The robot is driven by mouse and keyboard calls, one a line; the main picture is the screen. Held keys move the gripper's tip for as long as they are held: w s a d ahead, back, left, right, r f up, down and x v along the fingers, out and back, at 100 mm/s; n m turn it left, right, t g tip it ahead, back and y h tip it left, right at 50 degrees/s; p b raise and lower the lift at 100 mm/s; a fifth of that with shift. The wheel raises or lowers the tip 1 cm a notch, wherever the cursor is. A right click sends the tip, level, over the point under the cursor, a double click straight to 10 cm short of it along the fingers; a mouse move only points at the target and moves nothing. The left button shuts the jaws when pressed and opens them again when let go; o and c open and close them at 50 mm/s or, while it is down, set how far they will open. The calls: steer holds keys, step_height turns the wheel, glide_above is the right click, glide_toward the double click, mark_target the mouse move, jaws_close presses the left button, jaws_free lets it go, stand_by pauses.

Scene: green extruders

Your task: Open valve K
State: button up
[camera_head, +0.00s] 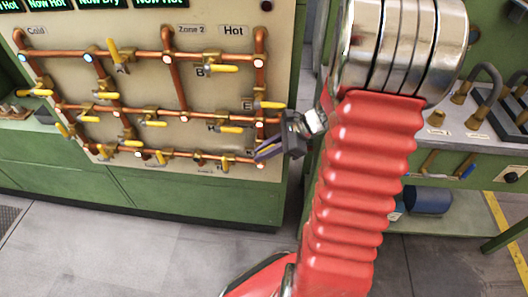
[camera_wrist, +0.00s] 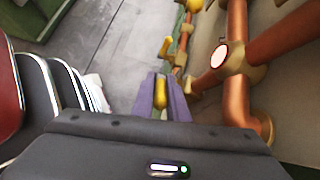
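The copper pipe panel (camera_head: 215,105) in the head view carries several brass valves with yellow handles. My gripper (camera_head: 266,151) is at its lower right corner, over the right end of the lowest pipe row. The small label there is too small and covered to read surely as K. In the wrist view my two purple fingers (camera_wrist: 162,95) lie either side of a yellow handle (camera_wrist: 160,92), which fills the narrow gap between them. The fingers look shut on it. The valve body behind is mostly hidden.
A yellow handle (camera_head: 229,129) on the row above lies close to my gripper. Copper pipes (camera_wrist: 236,60) run close on the right in the wrist view. A green bench (camera_head: 460,160) with hoses stands on the right. Grey floor (camera_head: 150,245) lies free in front.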

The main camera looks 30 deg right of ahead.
steer(key=o, duration=0.5)
steer(key=shift+c, duration=0.2)
steer(key=shift+d+r, duration=0.1)
steer(key=v, duration=1.3)
steer(key=shift+r, duration=0.2)
steer(key=shift+s+d, duration=0.1)
steer(key=shift+s, duration=0.05)
steer(key=shift+c, duration=0.5)
